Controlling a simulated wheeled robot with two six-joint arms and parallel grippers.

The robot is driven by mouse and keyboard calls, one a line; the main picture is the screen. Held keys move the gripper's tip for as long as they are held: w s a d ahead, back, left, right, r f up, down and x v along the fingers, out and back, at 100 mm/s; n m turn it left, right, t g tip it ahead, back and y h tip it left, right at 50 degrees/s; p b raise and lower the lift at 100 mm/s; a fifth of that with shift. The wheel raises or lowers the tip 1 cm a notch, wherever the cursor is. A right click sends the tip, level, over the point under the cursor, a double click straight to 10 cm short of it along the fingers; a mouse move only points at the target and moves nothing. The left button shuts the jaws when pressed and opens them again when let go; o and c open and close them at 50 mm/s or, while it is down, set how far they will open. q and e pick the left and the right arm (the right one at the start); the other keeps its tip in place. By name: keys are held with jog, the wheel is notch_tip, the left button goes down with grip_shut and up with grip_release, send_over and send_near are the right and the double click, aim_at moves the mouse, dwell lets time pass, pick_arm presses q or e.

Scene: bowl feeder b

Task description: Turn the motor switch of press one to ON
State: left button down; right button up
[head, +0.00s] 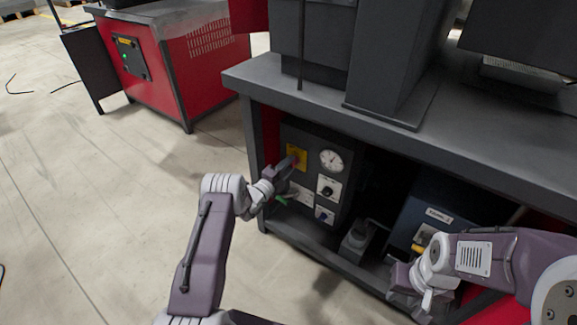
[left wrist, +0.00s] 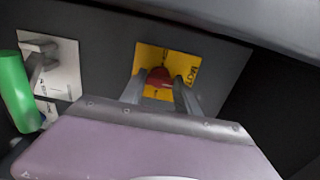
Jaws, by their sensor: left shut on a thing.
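The motor switch is a red knob (left wrist: 159,77) on a yellow plate (left wrist: 182,64) with dark lettering, partly "MOT". In the head view the yellow plate (head: 296,153) is at the upper left of a dark control panel (head: 342,150) under the press table. My left gripper (left wrist: 160,85) has its two fingers on either side of the red knob and is shut on it. In the head view the left gripper (head: 292,164) reaches the plate and hides the knob. My right gripper (head: 418,290) is low at the right, away from the panel; its fingers are unclear.
A round gauge (head: 332,160) and a black knob on a white plate (head: 328,187) are right of the yellow plate. A green handle (left wrist: 16,92) is left of my left gripper. The table edge (head: 400,140) overhangs the panel. A blue box (head: 432,208) stands further right.

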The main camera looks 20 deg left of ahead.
pick_arm(q)
jog(key=shift+f, duration=0.15)
jog(key=c, duration=0.9)
grip_release()
jog(key=p+v, duration=0.5)
jog(key=v, duration=0.4)
